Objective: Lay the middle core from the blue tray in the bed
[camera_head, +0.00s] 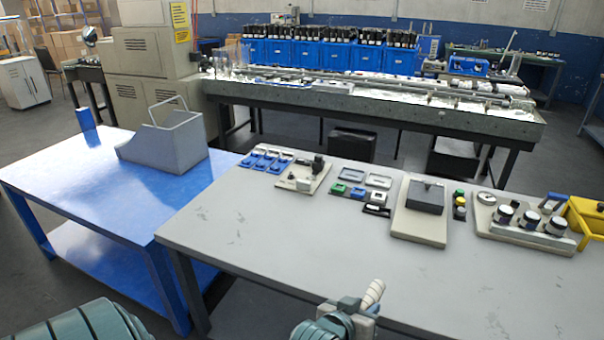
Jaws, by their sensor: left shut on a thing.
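My left gripper (357,304) is at the bottom centre, low in the picture and in front of the grey table's near edge. It is shut on a cream cylindrical core (373,293), which sticks up tilted to the right. Small blue trays (265,161) lie at the grey table's far left corner, well away from the gripper; their contents are too small to make out. A pale plate with small black and metal fittings (303,177) lies beside them. I cannot tell which fixture is the bed. My right gripper is not in view.
The grey table (330,245) is clear across its front half. Along its back stand small green and white trays, a dark block on a pale base (425,198), a gauge plate with dark jars and a yellow bin (588,215). A blue table (85,190) with a grey bin adjoins at left.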

